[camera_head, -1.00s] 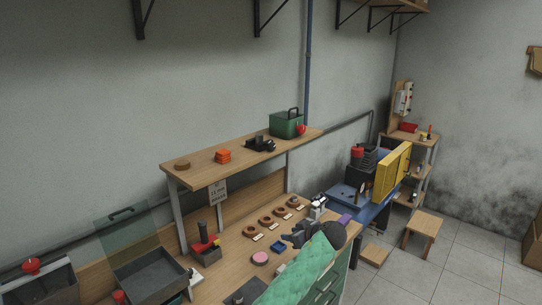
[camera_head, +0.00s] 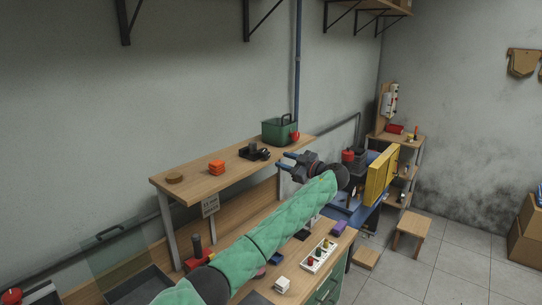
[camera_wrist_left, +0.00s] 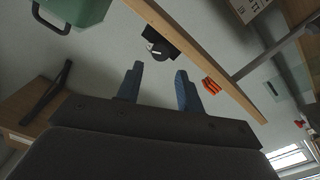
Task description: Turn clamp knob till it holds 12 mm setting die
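My left gripper (camera_head: 283,160) is open and empty, raised near the front edge of the upper shelf; its blue fingers also show apart in the left wrist view (camera_wrist_left: 158,82). A small black fixture (camera_head: 254,152) with a rounded part sits on the shelf just beyond the fingers; it also shows in the left wrist view (camera_wrist_left: 158,43). I cannot tell for sure whether it is the clamp with its knob. No setting die can be made out in it. My right gripper is not in view.
The wooden shelf (camera_head: 185,192) also bears an orange stack (camera_head: 217,167), a round wooden disc (camera_head: 174,177) and a green box (camera_head: 279,131). My left arm covers much of the bench. A white tray with coloured knobs (camera_head: 318,256) stands in front of it.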

